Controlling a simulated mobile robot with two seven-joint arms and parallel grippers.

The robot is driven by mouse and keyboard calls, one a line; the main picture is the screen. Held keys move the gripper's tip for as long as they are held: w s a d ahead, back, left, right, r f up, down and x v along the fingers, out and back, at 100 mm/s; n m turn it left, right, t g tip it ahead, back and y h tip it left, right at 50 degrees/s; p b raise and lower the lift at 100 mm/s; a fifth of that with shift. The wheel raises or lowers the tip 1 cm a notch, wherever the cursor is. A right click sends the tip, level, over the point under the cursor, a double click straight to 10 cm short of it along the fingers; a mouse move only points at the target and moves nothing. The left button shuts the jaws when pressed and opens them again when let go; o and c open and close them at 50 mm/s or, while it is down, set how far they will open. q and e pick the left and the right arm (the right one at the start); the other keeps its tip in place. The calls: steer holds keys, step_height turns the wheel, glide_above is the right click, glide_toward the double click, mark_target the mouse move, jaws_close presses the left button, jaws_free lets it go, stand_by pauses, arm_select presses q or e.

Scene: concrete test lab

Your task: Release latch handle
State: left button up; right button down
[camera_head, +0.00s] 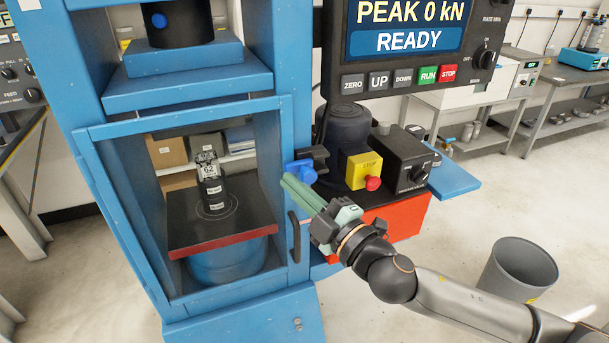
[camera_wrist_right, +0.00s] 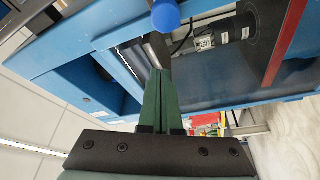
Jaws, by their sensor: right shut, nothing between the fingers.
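The blue latch handle (camera_head: 299,171) sits on a dark mount at the right edge of the blue machine's front frame. Its round blue end shows at the top of the right wrist view (camera_wrist_right: 166,16). My right gripper (camera_head: 287,183) comes in from the lower right, its green fingers together and empty. The fingertips are just below and left of the blue handle in the head view; I cannot tell whether they touch it. In the wrist view the shut fingertips (camera_wrist_right: 160,73) point toward the machine, below the blue end. My left gripper is not in view.
A black door handle (camera_head: 294,237) is on the frame below my fingers. A dark specimen (camera_head: 212,190) stands on the platen (camera_head: 180,226) inside. A yellow box with a red stop button (camera_head: 372,183) and a black control box (camera_head: 402,160) stand close right of my gripper.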

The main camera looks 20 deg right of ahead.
mark_target(312, 174)
steer(key=shift+w+d+f, duration=0.4)
steer(key=shift+w+d, duration=0.25)
steer(key=shift+w, duration=0.05)
steer(key=shift+w+d+f, duration=0.35)
steer(key=shift+w+d, duration=0.3)
steer(key=d+b, duration=0.1)
steer(key=d, duration=0.1)
steer(key=shift+d+f+b, duration=0.15)
steer(key=shift+d+b, duration=0.2)
steer(key=shift+d+r, duration=0.2)
steer(key=shift+d, duration=0.25)
